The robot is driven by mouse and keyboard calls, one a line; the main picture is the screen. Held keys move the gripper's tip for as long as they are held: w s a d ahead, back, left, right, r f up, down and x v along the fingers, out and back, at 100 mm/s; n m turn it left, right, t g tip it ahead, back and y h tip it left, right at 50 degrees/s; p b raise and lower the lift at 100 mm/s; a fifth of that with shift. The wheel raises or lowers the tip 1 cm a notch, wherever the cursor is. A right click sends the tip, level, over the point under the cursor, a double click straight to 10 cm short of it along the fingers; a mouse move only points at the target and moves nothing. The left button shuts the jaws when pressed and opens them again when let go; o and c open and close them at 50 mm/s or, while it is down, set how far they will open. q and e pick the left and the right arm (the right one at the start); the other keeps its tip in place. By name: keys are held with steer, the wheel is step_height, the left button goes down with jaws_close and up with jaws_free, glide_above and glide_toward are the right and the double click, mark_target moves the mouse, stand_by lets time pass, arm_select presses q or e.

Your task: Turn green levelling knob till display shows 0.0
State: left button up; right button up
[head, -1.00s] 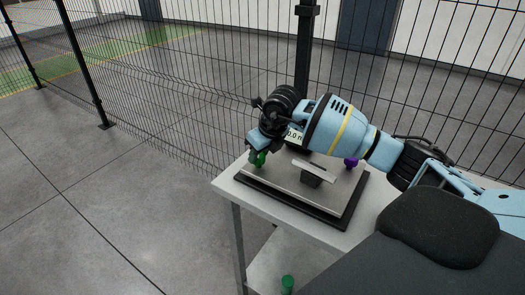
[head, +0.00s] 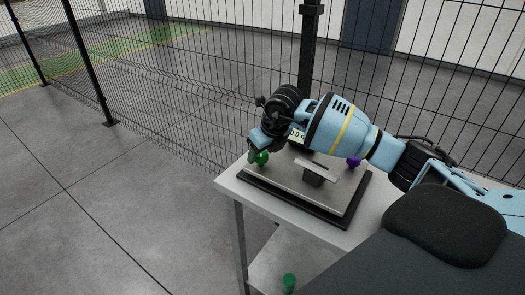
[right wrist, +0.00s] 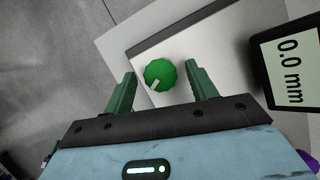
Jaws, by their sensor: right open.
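The green levelling knob (head: 261,158) sits at the left corner of the metal plate (head: 285,178). In the right wrist view the green knob (right wrist: 160,75) has a pale mark pointing to its lower left. The display (right wrist: 291,58) reads 0.0 mm; in the head view it is partly hidden behind my right arm. My right gripper (right wrist: 162,82) is open, its two green fingers on either side of the knob with gaps, not touching it. In the head view my right gripper (head: 258,150) is just above the knob. My left gripper is not in view.
A purple knob (head: 354,162) is at the plate's far right. A dark block with a light bar (head: 315,172) stands on the plate. The plate's dark base lies on a white table (head: 225,182). A green cylinder (head: 289,281) is on the lower shelf. A wire fence stands behind.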

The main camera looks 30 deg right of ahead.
steer(key=shift+r, duration=0.1)
steer(key=v, duration=0.7)
steer(key=shift+r, duration=0.35)
steer(key=shift+s, duration=0.15)
